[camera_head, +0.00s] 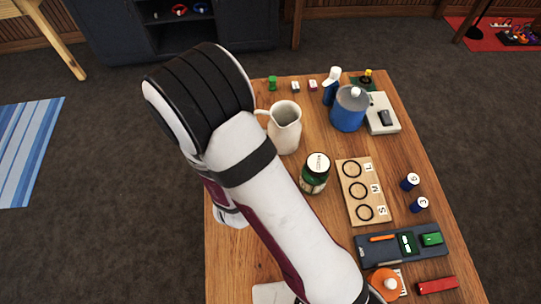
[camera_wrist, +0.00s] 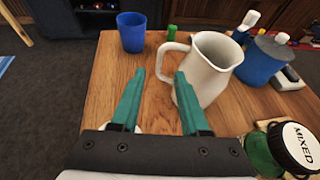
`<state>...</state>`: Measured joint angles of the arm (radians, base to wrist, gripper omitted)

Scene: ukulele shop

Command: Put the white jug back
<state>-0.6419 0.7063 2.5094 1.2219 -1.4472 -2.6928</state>
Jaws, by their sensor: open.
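The white jug (camera_head: 285,128) stands upright on the wooden table (camera_head: 330,140), left of the blue canister. In the wrist view the jug (camera_wrist: 212,62) is just beyond my gripper (camera_wrist: 159,82), to the right, with its handle facing left. My gripper's two teal fingers are apart with nothing between them. The right fingertip overlaps the lower part of the jug in the picture; I cannot tell whether they touch. In the head view my arm hides the fingers.
A blue cup (camera_wrist: 131,32) stands near the table edge, beyond the left finger. A green jar (camera_head: 315,172) labelled MIXED stands in front of the jug. A blue canister (camera_head: 349,108) and a ring board (camera_head: 363,191) are to the right.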

